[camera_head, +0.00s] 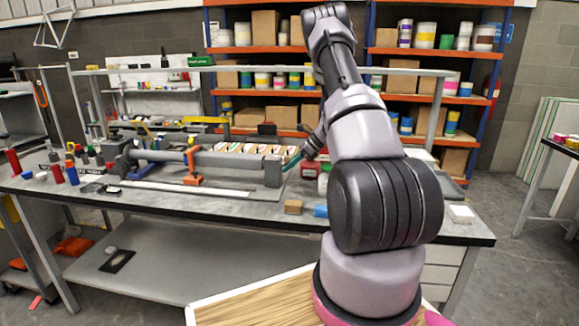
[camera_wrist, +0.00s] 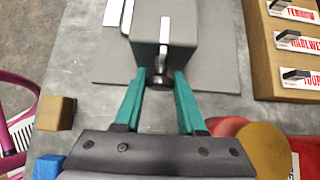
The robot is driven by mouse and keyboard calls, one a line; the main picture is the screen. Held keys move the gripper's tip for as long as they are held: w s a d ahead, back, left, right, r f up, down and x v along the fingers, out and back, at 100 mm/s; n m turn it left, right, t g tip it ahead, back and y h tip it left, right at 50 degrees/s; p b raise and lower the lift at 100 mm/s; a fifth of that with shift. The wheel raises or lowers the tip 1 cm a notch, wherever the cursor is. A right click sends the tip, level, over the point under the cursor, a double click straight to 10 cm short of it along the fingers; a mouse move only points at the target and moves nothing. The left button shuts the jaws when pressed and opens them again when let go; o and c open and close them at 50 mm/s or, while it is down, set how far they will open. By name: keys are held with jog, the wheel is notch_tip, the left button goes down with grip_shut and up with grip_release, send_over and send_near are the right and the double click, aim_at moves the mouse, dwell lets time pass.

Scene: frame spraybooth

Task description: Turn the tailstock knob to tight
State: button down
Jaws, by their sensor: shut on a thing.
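The tailstock is a grey block (camera_head: 273,172) at the right end of a long grey lathe-like fixture on the bench. In the wrist view the block (camera_wrist: 178,50) fills the top middle, with a white bar (camera_wrist: 163,36) on its top. The small dark tailstock knob (camera_wrist: 158,83) sticks out from the block's near face. My gripper (camera_wrist: 160,76) has its two green fingers on either side of the knob, shut on it. In the head view my gripper (camera_head: 291,161) is at the block's right end, and the knob cannot be made out there.
A wooden cube (camera_head: 293,207) and a blue piece (camera_head: 320,211) lie on the bench in front of the fixture. Red containers (camera_head: 310,170) stand close by my gripper. A wooden rack with labelled cards (camera_wrist: 280,50) lies behind the fixture. Bottles crowd the bench's left end.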

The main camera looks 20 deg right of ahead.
jog(key=c, duration=0.5)
grip_release()
jog(key=v, duration=1)
jog(key=shift+s+d+r, duration=0.1)
jog(key=shift+d+r, duration=0.1)
jog(key=shift+r, duration=0.15)
